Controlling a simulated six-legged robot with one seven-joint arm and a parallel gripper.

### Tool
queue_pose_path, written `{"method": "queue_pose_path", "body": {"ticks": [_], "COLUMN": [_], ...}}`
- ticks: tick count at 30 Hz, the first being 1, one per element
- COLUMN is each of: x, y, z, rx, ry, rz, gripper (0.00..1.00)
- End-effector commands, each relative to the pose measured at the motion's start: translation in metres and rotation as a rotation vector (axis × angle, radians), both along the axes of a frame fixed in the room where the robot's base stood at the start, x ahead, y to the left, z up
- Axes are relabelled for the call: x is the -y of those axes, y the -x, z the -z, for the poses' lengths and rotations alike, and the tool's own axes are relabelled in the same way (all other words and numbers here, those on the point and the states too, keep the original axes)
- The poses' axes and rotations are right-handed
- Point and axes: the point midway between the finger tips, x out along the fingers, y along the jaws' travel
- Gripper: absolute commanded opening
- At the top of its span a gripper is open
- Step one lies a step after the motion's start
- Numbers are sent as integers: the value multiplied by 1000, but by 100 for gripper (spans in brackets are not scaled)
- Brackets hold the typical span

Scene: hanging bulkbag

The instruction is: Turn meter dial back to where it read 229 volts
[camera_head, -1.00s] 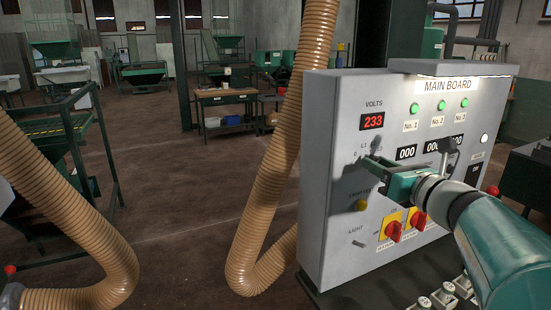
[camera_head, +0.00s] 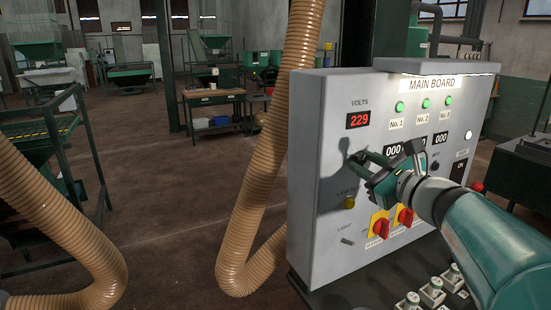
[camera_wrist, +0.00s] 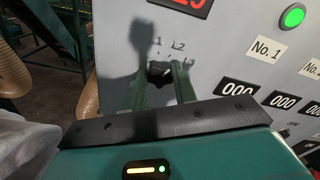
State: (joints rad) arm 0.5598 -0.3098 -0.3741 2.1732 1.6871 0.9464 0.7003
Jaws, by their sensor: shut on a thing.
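The main board (camera_head: 319,150) is a grey cabinet at the right of the head view. Its red volts display (camera_head: 359,120) reads 229. Below the display is the small black meter dial (camera_wrist: 158,70), seen in the wrist view with the marks L1, L2 and L3 around it. My gripper (camera_wrist: 160,78) is shut on the dial, one green finger on each side of it. In the head view my gripper (camera_head: 358,160) reaches in from the right and mostly hides the dial.
Counters reading 000 (camera_head: 394,151) and green lamps (camera_head: 400,107) are to the right and above. A ribbed tan hose (camera_head: 262,180) hangs left of the cabinet.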

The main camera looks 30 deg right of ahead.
Motion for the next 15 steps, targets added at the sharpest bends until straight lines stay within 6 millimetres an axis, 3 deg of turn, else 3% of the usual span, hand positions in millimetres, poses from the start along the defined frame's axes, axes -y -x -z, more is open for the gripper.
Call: {"method": "queue_pose_path", "body": {"ticks": [15], "x": [-1], "y": [-1], "z": [0], "rx": [3], "ry": [111], "rz": [-1], "gripper": [5]}}
